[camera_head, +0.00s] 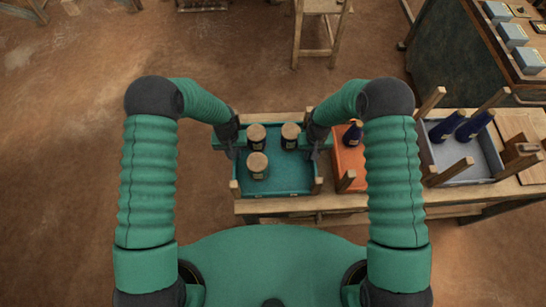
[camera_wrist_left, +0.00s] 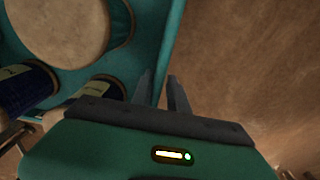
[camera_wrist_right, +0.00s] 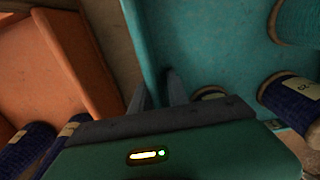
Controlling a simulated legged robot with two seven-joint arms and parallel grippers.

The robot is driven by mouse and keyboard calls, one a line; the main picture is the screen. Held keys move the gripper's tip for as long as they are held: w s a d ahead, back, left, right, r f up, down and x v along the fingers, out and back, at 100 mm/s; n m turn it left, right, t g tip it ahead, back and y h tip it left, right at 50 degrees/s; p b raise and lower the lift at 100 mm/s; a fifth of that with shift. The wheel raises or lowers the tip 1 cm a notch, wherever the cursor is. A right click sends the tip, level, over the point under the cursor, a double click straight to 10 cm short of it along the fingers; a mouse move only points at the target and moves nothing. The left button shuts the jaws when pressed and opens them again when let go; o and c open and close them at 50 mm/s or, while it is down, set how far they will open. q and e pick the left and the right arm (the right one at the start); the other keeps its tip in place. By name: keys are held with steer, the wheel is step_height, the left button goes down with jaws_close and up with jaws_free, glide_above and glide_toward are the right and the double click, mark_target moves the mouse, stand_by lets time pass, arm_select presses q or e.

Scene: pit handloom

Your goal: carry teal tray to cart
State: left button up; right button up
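The teal tray (camera_head: 290,181) sits at the left end of a wooden bench, in the middle of the head view. I cannot identify a cart for certain.
An orange tray (camera_head: 350,165) with a dark blue spool stands just right of the teal tray. A grey tray (camera_head: 472,160) with blue spools is farther right. Wooden posts rise around the trays. A dark cabinet (camera_head: 455,60) stands back right, a stool (camera_head: 318,30) behind. Floor at left is clear.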

arm_select(q)
steer(key=shift+a, duration=0.1)
steer(key=shift+c, duration=1.1)
arm_select(e)
steer(key=shift+a, duration=0.1)
steer(key=shift+c, duration=1.1)
arm_select(q)
jaws_close()
arm_select(e)
jaws_close()
arm_select(q)
steer(key=shift+d+r, duration=0.15)
steer(key=shift+d, duration=0.65)
arm_select(e)
steer(key=shift+d, duration=0.75)
arm_select(q)
steer(key=shift+a, duration=0.5)
arm_select(e)
steer(key=shift+a, duration=0.45)
arm_select(q)
steer(key=shift+d, duration=0.3)
arm_select(e)
steer(key=shift+d, duration=0.25)
arm_select(q)
steer(key=shift+w+a, duration=0.1)
arm_select(e)
steer(key=shift+a, duration=0.1)
